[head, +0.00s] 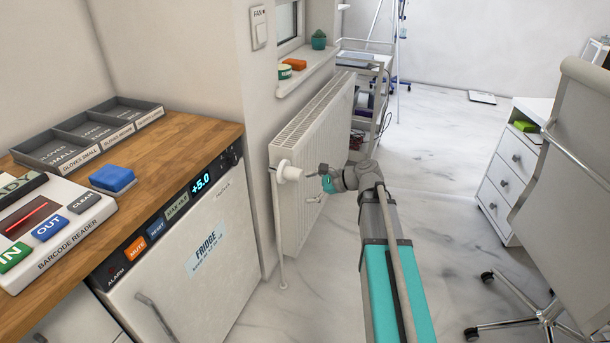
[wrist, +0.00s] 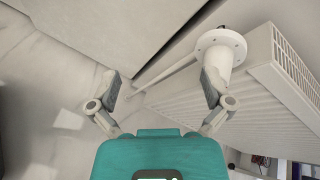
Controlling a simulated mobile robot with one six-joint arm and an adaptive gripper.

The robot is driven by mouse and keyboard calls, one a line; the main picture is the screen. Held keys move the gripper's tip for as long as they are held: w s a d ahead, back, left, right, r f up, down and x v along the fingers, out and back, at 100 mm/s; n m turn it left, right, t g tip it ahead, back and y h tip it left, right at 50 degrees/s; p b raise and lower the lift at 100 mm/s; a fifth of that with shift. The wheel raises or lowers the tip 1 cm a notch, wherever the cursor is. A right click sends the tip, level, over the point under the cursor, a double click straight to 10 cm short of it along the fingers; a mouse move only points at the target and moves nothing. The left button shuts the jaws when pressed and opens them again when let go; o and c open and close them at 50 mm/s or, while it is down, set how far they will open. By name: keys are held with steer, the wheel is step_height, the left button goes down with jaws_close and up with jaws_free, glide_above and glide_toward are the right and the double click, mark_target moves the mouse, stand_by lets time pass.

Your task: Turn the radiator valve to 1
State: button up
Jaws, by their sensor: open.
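The white radiator (head: 312,150) hangs on the wall under the window sill. Its white valve (head: 290,173) sticks out at the near end, above a thin pipe. My gripper (head: 311,174) is beside the valve, to its right in the head view. In the wrist view, my gripper (wrist: 162,80) is open with nothing between its fingers. The valve (wrist: 221,46) shows there beyond the right finger, which overlaps its lower end. Whether they touch I cannot tell. No numbers on the valve can be read.
A wooden counter (head: 195,137) with a fridge (head: 190,255) below stands at the left. A shelf cart (head: 372,80) stands behind the radiator. A white drawer unit (head: 505,165) and a chair (head: 565,150) are at the right. The floor between is clear.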

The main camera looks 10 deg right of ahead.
steer(key=s+a+r+n+g+h+p, duration=0.2)
steer(key=s+r+n+p, duration=0.4)
steer(key=p, duration=0.4)
steer(key=s+a+r+n+g+h+p, duration=0.2)
steer(key=s+r+n+h+p, duration=0.3)
steer(key=p, duration=0.5)
steer(key=shift+s+r+n+g+p, duration=0.35)
steer(key=shift+s+r+n+g, duration=0.15)
steer(key=shift+g, duration=0.1)
steer(key=shift+s+a+h, duration=0.1)
steer(key=shift+h, duration=0.2)
stand_by(0.5)
steer(key=s+r+n+h+p, duration=0.1)
steer(key=s+d+r+n+h+p, duration=0.1)
steer(key=s+n+p, duration=0.1)
steer(key=s+r+n+g+h+p, duration=0.1)
steer(key=s+n, duration=0.1)
steer(key=shift+d+h, duration=0.25)
steer(key=shift+h, duration=0.15)
